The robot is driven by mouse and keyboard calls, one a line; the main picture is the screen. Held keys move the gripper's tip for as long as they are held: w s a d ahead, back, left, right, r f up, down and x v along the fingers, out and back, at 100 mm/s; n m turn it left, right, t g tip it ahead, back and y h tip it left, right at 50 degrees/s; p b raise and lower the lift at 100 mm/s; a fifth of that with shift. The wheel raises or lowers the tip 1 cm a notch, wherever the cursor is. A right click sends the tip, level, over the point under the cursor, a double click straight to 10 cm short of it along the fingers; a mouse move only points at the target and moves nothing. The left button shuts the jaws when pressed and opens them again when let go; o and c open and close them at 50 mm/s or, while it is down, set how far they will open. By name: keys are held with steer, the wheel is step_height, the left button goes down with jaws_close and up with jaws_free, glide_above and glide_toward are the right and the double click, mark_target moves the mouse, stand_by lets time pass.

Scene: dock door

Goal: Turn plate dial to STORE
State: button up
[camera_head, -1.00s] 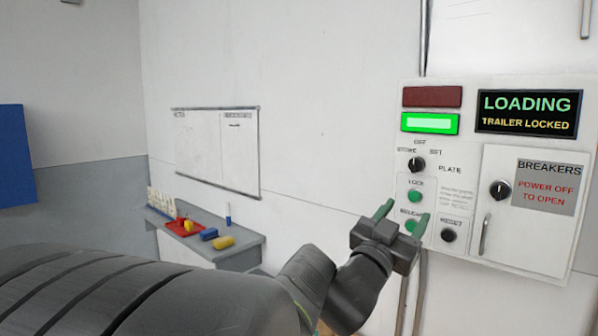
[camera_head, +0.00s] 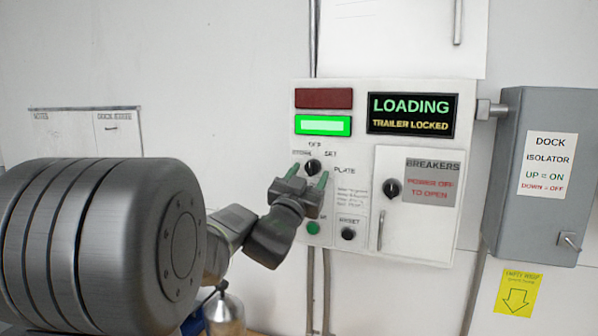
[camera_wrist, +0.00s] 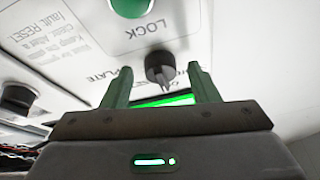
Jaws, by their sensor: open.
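The plate dial (camera_head: 312,167) is a small black knob on the white wall panel, with OFF above, STORE at left and SET at right. My gripper (camera_head: 308,174), with green fingers, is open just in front of and below it. In the wrist view the dial (camera_wrist: 160,68) shows between the tips of my gripper (camera_wrist: 159,72), with lettering upside down and its pointer aimed down the picture, roughly the OFF side. I cannot tell whether the fingers touch it. My gripper hides part of the LOCK and RELEASE area in the head view.
A lit green lamp (camera_head: 323,125) and dark red lamp (camera_head: 323,98) sit above the dial. The display (camera_head: 411,115) reads LOADING, TRAILER LOCKED. The black RESET button (camera_head: 348,234), breaker door (camera_head: 395,235) and grey isolator box (camera_head: 535,215) are to the right.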

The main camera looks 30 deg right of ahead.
steer(key=shift+w+d+r, duration=0.1)
steer(key=shift+w, duration=0.05)
steer(key=shift+c, duration=0.2)
steer(key=c, duration=0.9)
steer(key=shift+c, duration=0.2)
